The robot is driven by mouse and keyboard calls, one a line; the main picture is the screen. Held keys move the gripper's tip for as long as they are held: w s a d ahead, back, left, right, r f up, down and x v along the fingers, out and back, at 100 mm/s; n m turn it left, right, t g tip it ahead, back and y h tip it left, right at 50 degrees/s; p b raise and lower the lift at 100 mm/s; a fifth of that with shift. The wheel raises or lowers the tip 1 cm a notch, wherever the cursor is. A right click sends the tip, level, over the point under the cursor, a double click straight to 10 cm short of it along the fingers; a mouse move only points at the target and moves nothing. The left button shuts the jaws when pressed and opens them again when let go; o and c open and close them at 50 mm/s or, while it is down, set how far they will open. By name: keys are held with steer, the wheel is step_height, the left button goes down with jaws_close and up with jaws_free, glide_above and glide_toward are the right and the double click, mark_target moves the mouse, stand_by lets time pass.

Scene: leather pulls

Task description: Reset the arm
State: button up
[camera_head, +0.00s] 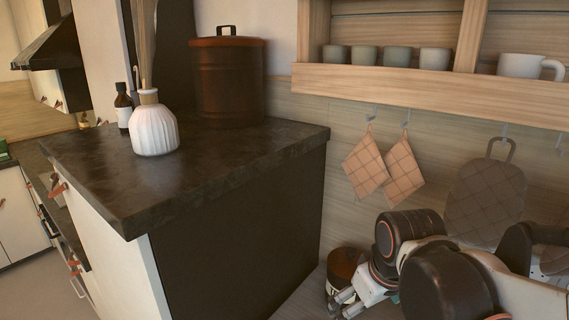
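My arm is folded in the lower right, in front of the wall. My gripper (341,303) is at its lower left end, pointing down and left. Its two metallic fingers look apart, with nothing visible between them. A dark reddish jar (346,262) stands just behind the gripper, partly hidden by my arm; I cannot tell whether they touch.
A dark countertop (215,185) to the left holds a white ribbed vase (153,128), a small dark bottle (123,105) and a brown lidded canister (228,80). Potholders (367,164) and a quilted mitt (485,200) hang below a wooden shelf (430,92) with cups.

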steer(key=s+d+r+m+t+b, duration=0.1)
steer(key=s+d+m+t, duration=0.2)
steer(key=s, duration=0.3)
steer(key=shift+d+r+m, duration=0.2)
steer(key=shift+d+m, duration=0.05)
steer(key=shift+m, duration=0.45)
steer(key=shift+s, duration=0.1)
